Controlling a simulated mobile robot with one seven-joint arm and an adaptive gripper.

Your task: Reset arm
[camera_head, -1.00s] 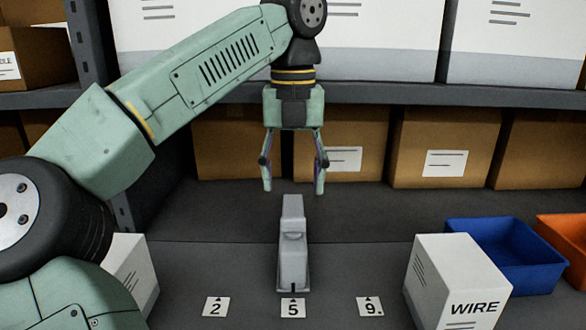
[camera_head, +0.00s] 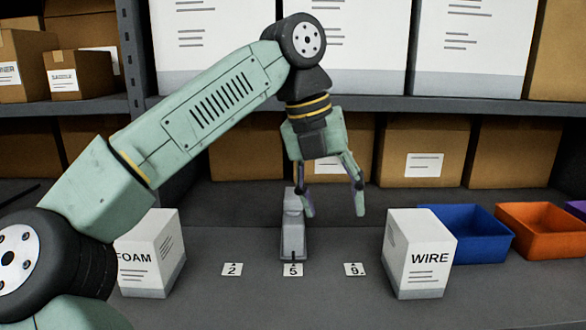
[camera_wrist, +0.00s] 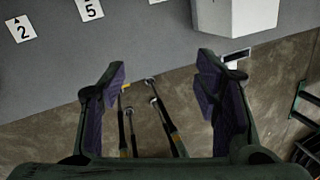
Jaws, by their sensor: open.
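My gripper (camera_head: 334,207) is open and empty in the head view, in front of the shelf and above the bench. Its fingers hang down, slightly tilted. The left finger partly overlaps the grey device (camera_head: 292,232), which stands upright on the bench behind the label 5 (camera_head: 293,270). In the wrist view, my open gripper (camera_wrist: 162,90) has nothing between its fingers; the bench edge and floor show beyond.
A FOAM box (camera_head: 150,252) stands left and a WIRE box (camera_head: 418,255) right. Labels 2 (camera_head: 232,270) and 9 (camera_head: 354,269) lie between them. Blue (camera_head: 470,236) and orange (camera_head: 540,232) bins sit at the right. Long rods (camera_wrist: 160,125) show beyond the bench edge.

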